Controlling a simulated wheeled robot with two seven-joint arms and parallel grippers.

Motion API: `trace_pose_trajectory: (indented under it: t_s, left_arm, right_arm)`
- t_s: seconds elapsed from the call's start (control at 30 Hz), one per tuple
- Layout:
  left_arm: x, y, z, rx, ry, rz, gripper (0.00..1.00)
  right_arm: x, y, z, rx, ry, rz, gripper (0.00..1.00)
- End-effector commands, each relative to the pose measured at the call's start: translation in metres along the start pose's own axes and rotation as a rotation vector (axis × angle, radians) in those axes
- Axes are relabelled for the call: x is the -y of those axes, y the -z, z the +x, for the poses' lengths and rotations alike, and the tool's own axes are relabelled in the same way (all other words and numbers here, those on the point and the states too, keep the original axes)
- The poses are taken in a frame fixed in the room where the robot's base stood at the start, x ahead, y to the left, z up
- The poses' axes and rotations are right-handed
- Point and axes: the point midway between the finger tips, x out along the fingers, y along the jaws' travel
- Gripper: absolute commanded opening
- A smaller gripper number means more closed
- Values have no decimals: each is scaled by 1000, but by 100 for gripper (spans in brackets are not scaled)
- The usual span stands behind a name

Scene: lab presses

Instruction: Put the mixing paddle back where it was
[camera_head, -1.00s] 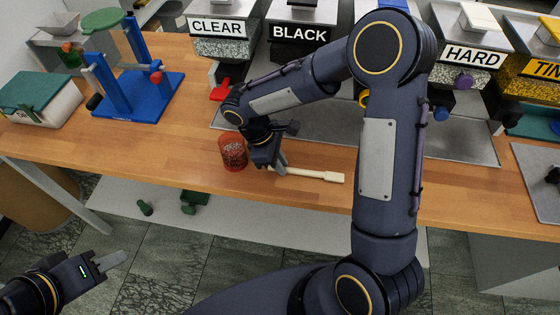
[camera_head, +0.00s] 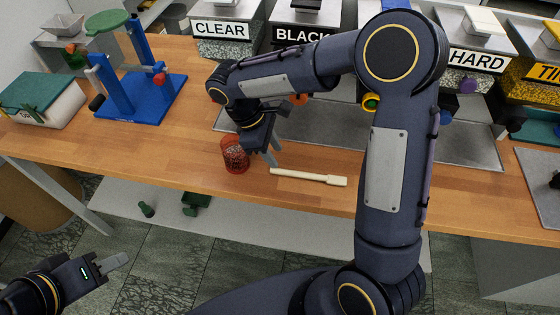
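The mixing paddle (camera_head: 310,177) is a pale, thin stick with a wider flat end at the right. It lies flat on the wooden table near the front edge, just right of a red see-through cup (camera_head: 235,156) with dark grains inside. My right gripper (camera_head: 267,155) is above the table beside the cup, up and left of the paddle's thin end, and apart from the paddle. Its fingers show edge-on, so its opening is unclear. My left gripper (camera_head: 112,262) is low at the left, away from the table; its fingers look close together and I cannot tell their opening.
Dispensers labelled CLEAR (camera_head: 222,30), BLACK and HARD (camera_head: 478,62) stand at the back above a metal tray (camera_head: 345,132). A blue press stand (camera_head: 140,98) and a green-lidded box (camera_head: 42,100) are at the left. The table front right of the paddle is clear.

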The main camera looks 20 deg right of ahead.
Motion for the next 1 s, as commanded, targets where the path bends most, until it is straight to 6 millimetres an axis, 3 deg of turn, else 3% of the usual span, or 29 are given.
trace_pose_trajectory:
  t_s: [0.1, 0.23, 0.57, 0.67, 0.77, 0.9, 1.0]
  left_arm:
    - [0, -1, 1, 0, 0, 0, 36]
    - [1, -1, 1, 0, 0, 0, 36]
    - [1, -1, 1, 0, 0, 0, 36]
    - [1, -1, 1, 0, 0, 0, 36]
    - [1, -1, 1, 0, 0, 0, 36]
    - [1, -1, 1, 0, 0, 0, 36]
    - [1, -1, 2, 0, 0, 0, 36]
  right_arm:
    - [0, 1, -26, -3, -3, 0, 37]
    - [0, 1, -45, -3, -1, -1, 37]
    - [1, -6, -60, -13, 3, 14, 37]
    - [4, -26, -62, -69, 16, 77, 37]
    - [14, -62, -62, -173, 46, 198, 37]
    - [42, -110, -54, -366, 109, 427, 37]
    - [66, -136, -45, -512, 160, 603, 37]
